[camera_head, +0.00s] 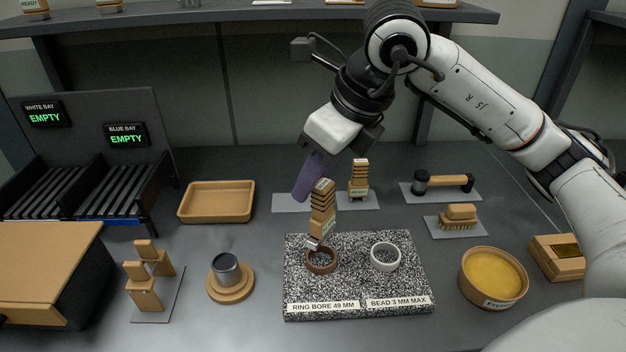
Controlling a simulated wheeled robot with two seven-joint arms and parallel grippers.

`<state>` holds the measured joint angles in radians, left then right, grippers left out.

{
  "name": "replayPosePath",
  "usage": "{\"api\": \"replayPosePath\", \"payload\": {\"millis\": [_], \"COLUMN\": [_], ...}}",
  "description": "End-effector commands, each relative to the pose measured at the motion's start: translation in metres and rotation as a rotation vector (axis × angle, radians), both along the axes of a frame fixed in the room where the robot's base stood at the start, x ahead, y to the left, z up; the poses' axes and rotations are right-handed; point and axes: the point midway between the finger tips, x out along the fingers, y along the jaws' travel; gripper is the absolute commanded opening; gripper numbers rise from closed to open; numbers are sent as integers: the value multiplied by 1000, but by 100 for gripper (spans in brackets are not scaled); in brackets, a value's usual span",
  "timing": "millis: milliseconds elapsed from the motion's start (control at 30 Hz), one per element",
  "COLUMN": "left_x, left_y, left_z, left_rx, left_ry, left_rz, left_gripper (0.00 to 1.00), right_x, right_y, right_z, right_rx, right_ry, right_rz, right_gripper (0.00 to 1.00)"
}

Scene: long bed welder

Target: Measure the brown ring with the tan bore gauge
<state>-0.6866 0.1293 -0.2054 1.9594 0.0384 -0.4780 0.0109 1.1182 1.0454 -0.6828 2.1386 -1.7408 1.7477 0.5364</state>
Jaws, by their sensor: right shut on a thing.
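The brown ring (322,265) lies flat on the left half of a speckled plate (357,295) labelled "RING BORE 49 MM" and "BEAD 3 MM MAX". A white ring (385,257) lies on the plate's right half. My left gripper is not in view.
A second tan gauge-like tool (359,180) stands behind the plate. A hammer (445,182), a brush (460,216) and a yellow-filled tub (493,277) are right. A tan tray (217,202), a grey cup on a round base (228,275) and tan blocks (145,285) are left.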

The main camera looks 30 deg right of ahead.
Motion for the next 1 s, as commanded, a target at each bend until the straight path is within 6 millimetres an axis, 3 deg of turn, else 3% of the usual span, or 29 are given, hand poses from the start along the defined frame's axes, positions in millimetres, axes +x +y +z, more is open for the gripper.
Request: {"api": "replayPosePath", "payload": {"millis": [133,533,933,1000], "left_x": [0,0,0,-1], "left_y": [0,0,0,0], "left_z": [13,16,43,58], "left_rx": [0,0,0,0], "left_ry": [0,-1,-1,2], "left_rz": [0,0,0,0], "left_gripper": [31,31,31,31], "right_x": [0,0,0,0], "right_y": [0,1,2,1], "right_z": [17,20,41,48], "right_rx": [1,-1,-1,-4], "right_ry": [-2,-1,-4,-2], "right_rz": [0,-43,-595,-693], "right_gripper": [1,1,1,1]}}
